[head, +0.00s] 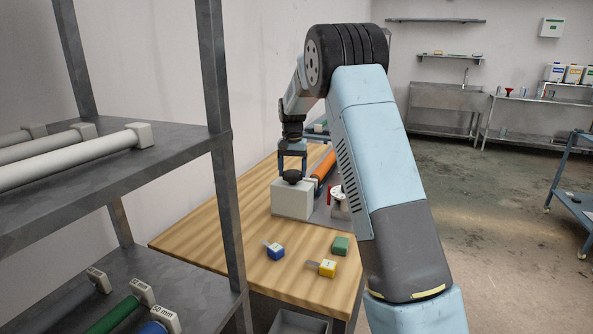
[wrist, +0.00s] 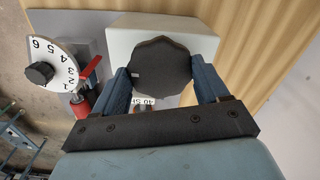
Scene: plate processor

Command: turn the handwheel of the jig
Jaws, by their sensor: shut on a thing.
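The handwheel (head: 293,176) is a black lobed knob on top of the white block of the jig (head: 291,204), on the wooden table. In the wrist view the handwheel (wrist: 162,62) lies between my two blue fingers, over the white block (wrist: 122,38). My gripper (head: 292,173) points down from above and is shut on the handwheel, one finger at each side; it also shows in the wrist view (wrist: 161,70). A small label (wrist: 147,101) is partly hidden behind the gripper's dark crossbar.
A white dial (wrist: 50,58) numbered 1 to 6 and a red lever (wrist: 90,69) sit left of the block. An orange roller (head: 324,167) lies behind. Blue (head: 276,251), yellow (head: 327,268) and green (head: 341,246) pieces lie in front. A metal rack (head: 222,150) stands left.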

